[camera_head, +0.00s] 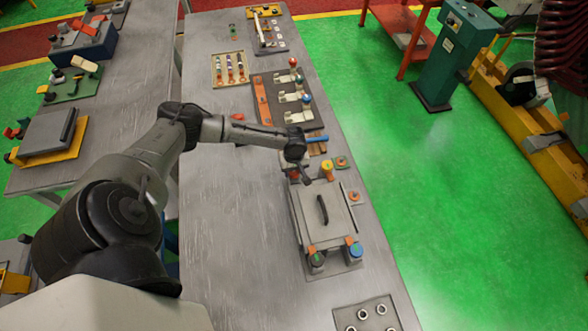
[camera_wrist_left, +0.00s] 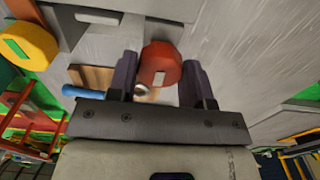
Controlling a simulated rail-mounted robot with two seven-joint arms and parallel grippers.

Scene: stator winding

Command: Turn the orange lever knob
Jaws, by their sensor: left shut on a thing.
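My left gripper (camera_head: 303,176) reaches in from the left, over the far end of a grey box with a black handle (camera_head: 322,209). In the left wrist view, its two dark fingers (camera_wrist_left: 160,80) stand on either side of a red-orange knob (camera_wrist_left: 161,64) with a pale mark, and the gripper is shut on it. In the head view this knob is mostly hidden by the gripper. A yellow-orange knob (camera_head: 327,169) stands just right of the gripper; it also shows at the upper left of the wrist view (camera_wrist_left: 28,45). My right gripper is not in view.
A blue handle (camera_head: 317,139) lies just beyond the gripper. A green-topped knob (camera_head: 316,259) and a blue-topped knob (camera_head: 355,250) stand at the box's near end. A rack with levers (camera_head: 287,97) is further back.

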